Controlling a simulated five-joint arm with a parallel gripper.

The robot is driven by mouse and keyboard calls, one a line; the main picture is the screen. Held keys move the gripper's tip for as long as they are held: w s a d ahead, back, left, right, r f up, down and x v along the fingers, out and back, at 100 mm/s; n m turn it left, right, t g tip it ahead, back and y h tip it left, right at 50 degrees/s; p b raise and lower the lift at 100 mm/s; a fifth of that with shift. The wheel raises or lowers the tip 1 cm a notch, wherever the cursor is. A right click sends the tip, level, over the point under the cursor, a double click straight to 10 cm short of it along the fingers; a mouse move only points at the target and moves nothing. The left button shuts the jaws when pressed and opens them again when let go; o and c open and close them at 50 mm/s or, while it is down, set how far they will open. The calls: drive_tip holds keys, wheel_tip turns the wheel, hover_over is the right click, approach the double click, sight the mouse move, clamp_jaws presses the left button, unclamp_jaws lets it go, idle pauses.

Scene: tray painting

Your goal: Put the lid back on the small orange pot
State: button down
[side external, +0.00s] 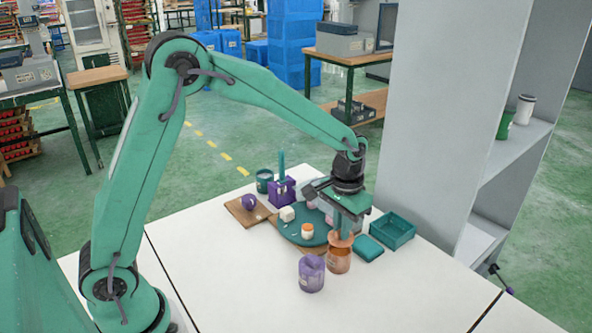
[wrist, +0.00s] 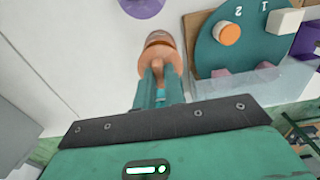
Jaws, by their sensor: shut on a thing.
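The orange pot (side external: 339,261) stands on the white table, right of a purple pot. My gripper (side external: 347,228) points down over it, shut on the flat orange lid (side external: 341,240). The lid is level at the pot's mouth; I cannot tell whether it rests on the rim or is slightly above it. In the wrist view my gripper (wrist: 160,82) has the lid (wrist: 158,58) at its fingertips, with part of the orange pot (wrist: 158,38) beyond it. The lid hides much of the pot's mouth.
The purple pot (side external: 311,274) stands close left. A teal disc (side external: 290,232) behind carries a small orange-and-white cylinder (side external: 307,231) and a white block (side external: 287,214). A teal box (side external: 369,247) and an open teal tray (side external: 393,229) lie right. The front table is clear.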

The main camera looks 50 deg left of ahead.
drive_tip(key=shift+f, duration=1)
drive_tip(key=shift+f, duration=0.2)
idle(1.5)
drive_tip(key=c, duration=0.9)
unclamp_jaws()
drive_tip(key=shift+r, duration=0.1)
drive_tip(key=shift+r, duration=3.4)
